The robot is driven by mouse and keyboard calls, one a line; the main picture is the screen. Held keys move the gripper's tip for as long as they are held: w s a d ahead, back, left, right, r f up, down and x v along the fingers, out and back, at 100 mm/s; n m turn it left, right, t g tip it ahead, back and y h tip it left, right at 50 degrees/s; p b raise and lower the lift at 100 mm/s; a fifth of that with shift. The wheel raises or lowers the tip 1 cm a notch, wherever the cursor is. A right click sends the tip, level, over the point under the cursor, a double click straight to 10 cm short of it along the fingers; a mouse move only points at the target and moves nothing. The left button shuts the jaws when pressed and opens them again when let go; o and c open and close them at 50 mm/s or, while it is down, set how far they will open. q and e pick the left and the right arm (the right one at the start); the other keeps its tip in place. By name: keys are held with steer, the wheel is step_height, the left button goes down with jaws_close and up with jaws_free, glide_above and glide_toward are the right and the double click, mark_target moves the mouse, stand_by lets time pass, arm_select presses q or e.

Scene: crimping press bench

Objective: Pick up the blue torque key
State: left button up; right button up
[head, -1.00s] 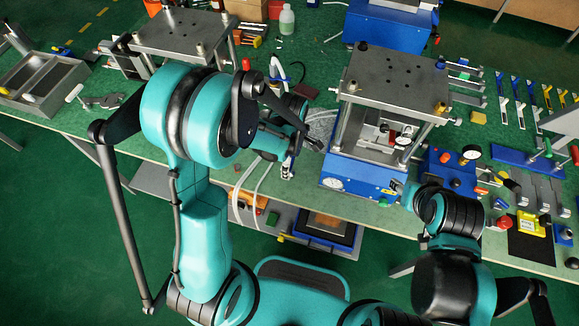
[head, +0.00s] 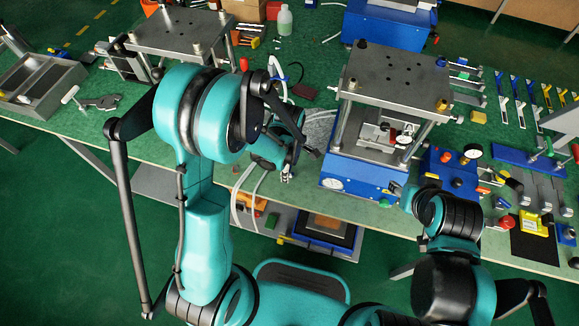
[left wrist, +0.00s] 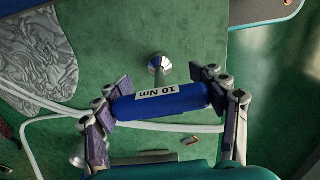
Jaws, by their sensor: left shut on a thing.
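The blue torque key (left wrist: 160,102) shows in the left wrist view with a white "10 Nm" label on its blue handle. A metal part with a round end (left wrist: 158,65) shows just above the handle. My left gripper (left wrist: 160,105) has one finger at each end of the handle and is shut on it. In the head view my left gripper (head: 298,165) is at the bench's front edge, left of the press; I cannot make out the key there. My right gripper (head: 398,190) is by the press's blue base, too small to tell if open or shut.
The press (head: 350,175) with a steel top plate stands right of my left gripper. Pale tubes (head: 240,190) hang over the bench's front edge, and they also run behind the key in the left wrist view. A clear bag (left wrist: 38,50) lies nearby.

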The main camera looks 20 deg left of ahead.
arm_select(q)
step_height(320, 180, up, 10)
steer(key=p, duration=0.3)
steer(key=shift+p, duration=0.3)
steer(key=shift+c, duration=0.3)
